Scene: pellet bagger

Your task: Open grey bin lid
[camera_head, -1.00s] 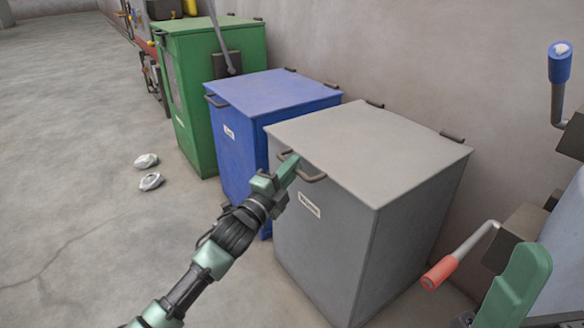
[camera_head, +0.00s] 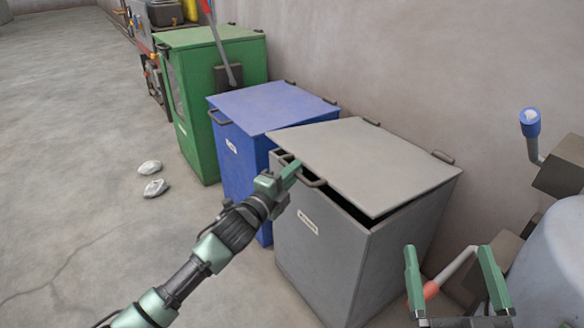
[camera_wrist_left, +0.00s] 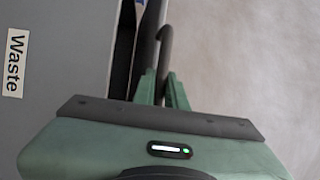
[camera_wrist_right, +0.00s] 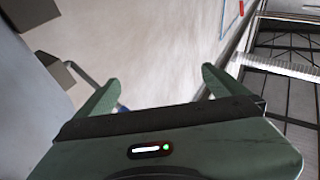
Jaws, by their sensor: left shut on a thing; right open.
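The grey bin (camera_head: 330,255) stands against the wall, with a white label on its front; the label reads "Waste" in the left wrist view (camera_wrist_left: 15,62). Its grey lid (camera_head: 365,165) is tilted up a little, with a dark gap below its front and right edges. My left gripper (camera_head: 292,172) is shut on the lid's dark handle (camera_head: 314,183), at the front edge; the handle also shows between the fingers in the left wrist view (camera_wrist_left: 165,50). My right gripper (camera_head: 452,278) is open and empty, right of the bin.
A blue bin (camera_head: 240,150) stands close to the left of the grey bin, and a green cabinet (camera_head: 200,110) is beyond it. A red-tipped lever (camera_head: 431,290) and a blue-tipped lever (camera_head: 530,123) are at the right. Two white lumps (camera_head: 154,188) lie on the open floor.

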